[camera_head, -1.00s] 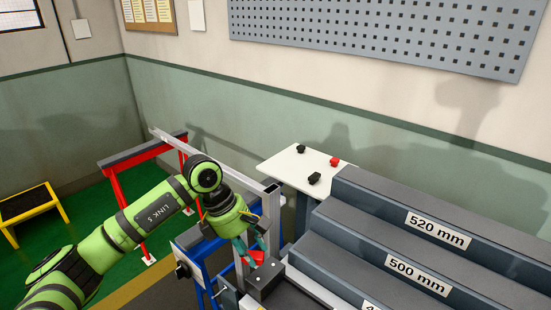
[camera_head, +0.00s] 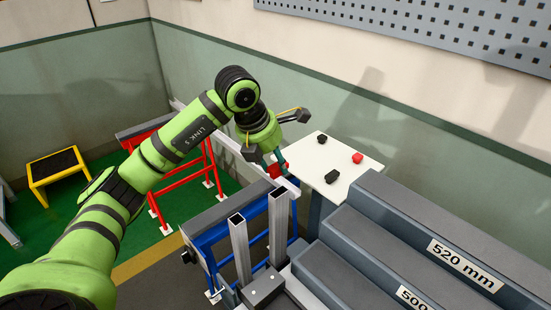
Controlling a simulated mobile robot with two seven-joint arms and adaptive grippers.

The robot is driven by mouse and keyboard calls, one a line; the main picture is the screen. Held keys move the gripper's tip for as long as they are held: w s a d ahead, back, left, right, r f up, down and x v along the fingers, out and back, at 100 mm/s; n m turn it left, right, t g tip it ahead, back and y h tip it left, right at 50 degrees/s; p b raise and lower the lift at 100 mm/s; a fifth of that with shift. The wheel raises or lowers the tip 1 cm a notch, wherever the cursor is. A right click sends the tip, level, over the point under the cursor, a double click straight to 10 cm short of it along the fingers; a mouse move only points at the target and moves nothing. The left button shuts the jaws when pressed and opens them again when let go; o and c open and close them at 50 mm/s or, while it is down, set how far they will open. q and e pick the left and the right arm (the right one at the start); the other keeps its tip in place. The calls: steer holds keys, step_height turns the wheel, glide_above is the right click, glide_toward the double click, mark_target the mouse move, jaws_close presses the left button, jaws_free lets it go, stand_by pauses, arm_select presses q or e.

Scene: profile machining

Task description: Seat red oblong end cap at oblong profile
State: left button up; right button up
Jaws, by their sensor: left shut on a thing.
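My left gripper (camera_head: 278,163) is shut on a red end cap (camera_head: 279,172), held in the air near the right end of a long, light-coloured lying profile (camera_head: 230,142). Whether the cap touches that profile cannot be told. Two upright metal profiles, the nearer one (camera_head: 240,255) and the farther one (camera_head: 278,228), stand in front with open tops, below and apart from the cap. The fingers partly hide the cap, so its exact shape is unclear. My right gripper is not in view.
A white table (camera_head: 350,200) behind carries a red cap (camera_head: 357,158) and black caps (camera_head: 332,177). Grey steps (camera_head: 400,235) marked with lengths fill the right. A red stand (camera_head: 185,175) and a blue stand (camera_head: 215,240) are at the left and front. A yellow stool (camera_head: 52,168) is farther left.

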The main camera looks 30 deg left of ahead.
arm_select(q)
steer(key=shift+w, duration=0.1)
steer(key=shift+w+f, duration=0.15)
steer(key=shift+f, duration=0.05)
step_height(320, 180, down, 3)
steer(key=b, duration=0.2)
steer(key=shift+r+b, duration=0.1)
steer(key=shift+b, duration=0.3)
steer(key=shift+f+b, duration=0.75)
steer(key=shift+f, duration=0.15)
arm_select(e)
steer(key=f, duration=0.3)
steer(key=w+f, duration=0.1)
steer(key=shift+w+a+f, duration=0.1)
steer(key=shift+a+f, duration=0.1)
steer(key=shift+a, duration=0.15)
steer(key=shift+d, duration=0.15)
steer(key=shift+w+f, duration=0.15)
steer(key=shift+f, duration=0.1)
arm_select(q)
steer(key=shift+f+b, duration=1.3)
steer(key=shift+f, duration=0.05)
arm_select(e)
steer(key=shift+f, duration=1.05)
